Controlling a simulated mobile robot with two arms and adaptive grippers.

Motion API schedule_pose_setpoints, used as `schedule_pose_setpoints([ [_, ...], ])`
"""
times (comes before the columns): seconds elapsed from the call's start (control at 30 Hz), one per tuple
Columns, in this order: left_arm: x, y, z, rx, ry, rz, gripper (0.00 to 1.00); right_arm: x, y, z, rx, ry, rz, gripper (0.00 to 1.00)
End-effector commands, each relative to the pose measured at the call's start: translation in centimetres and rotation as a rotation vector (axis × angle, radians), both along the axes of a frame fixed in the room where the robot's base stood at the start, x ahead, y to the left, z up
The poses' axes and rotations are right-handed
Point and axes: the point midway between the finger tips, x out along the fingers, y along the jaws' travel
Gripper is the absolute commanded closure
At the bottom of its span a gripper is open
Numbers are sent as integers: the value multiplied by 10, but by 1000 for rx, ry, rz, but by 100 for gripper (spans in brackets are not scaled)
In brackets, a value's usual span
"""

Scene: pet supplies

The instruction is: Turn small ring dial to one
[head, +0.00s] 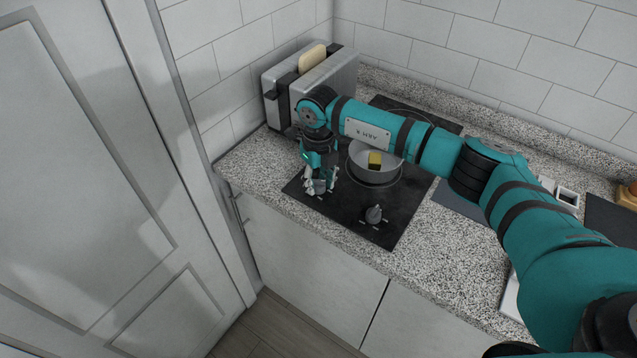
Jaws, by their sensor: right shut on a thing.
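A black cooktop (361,221) is set in the speckled counter. A dark knob (374,214) with small marks around it stands at its front right. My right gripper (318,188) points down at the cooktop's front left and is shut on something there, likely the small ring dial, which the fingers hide. The dial's setting cannot be read. A grey pan (373,179) with a yellow block (374,161) in it sits on the burner behind. My left gripper is not in view.
A toaster (340,75) with a slice of bread (311,57) stands behind my right wrist, against the tiled wall. Counter with small items lies to the right, partly behind my right arm. A white door (110,200) fills the left.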

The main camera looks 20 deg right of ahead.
Motion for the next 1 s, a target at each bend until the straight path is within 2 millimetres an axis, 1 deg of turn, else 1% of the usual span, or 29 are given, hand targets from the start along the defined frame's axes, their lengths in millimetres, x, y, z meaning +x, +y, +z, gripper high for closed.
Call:
schedule_pose_setpoints([
  [0.1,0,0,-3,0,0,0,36,1,-1,0,-2,-2,-60,99],
  [0.33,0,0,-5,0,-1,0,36,1,-1,1,-1,-3,-131,99],
  [0.87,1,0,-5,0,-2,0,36,1,-1,2,0,-2,-151,99],
  [0.9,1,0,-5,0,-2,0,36,1,-1,2,0,-3,-151,62],
  [1.0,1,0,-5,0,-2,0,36,1,0,1,0,-2,-150,49],
])
